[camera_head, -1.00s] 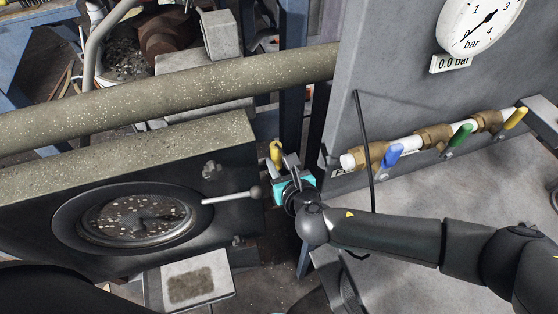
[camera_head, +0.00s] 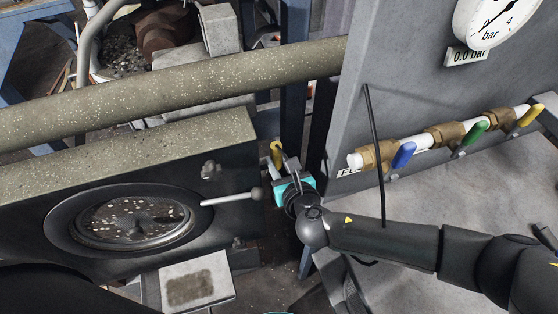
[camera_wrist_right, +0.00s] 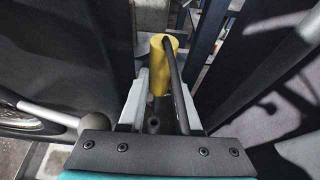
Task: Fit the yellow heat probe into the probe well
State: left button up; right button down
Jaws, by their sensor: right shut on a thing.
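The yellow heat probe (camera_head: 276,153) is held in my right gripper (camera_head: 279,164), beside the right end of the dark machine housing. In the right wrist view the yellow cylinder (camera_wrist_right: 159,66) stands between the fingers of the shut right gripper (camera_wrist_right: 158,92), with a black rod or cable along its right side. Its far end is hidden. I cannot make out the probe well in either view. My left gripper's fingers do not show; a small teal sliver lies at the bottom edge of the head view.
A lever with a ball end (camera_head: 240,197) sticks out from the housing (camera_head: 225,165) close to my right gripper. A grey panel (camera_head: 420,80) with a gauge (camera_head: 494,22) and blue, green and yellow valve handles stands to the right. A speckled pipe (camera_head: 180,90) crosses behind.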

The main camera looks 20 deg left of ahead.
notch_tip(320, 180, down, 6)
jog(key=b, duration=0.4)
jog(key=shift+r+b, duration=0.1)
jog(key=shift+b, duration=0.2)
jog(key=shift+p, duration=0.65)
dwell(1.4)
jog(key=shift+f+b, duration=2.35)
jog(key=shift+f, duration=0.45)
jog(key=c, duration=0.5)
grip_release()
jog(key=shift+p+v, duration=2.5)
jog(key=shift+v, duration=5.15)
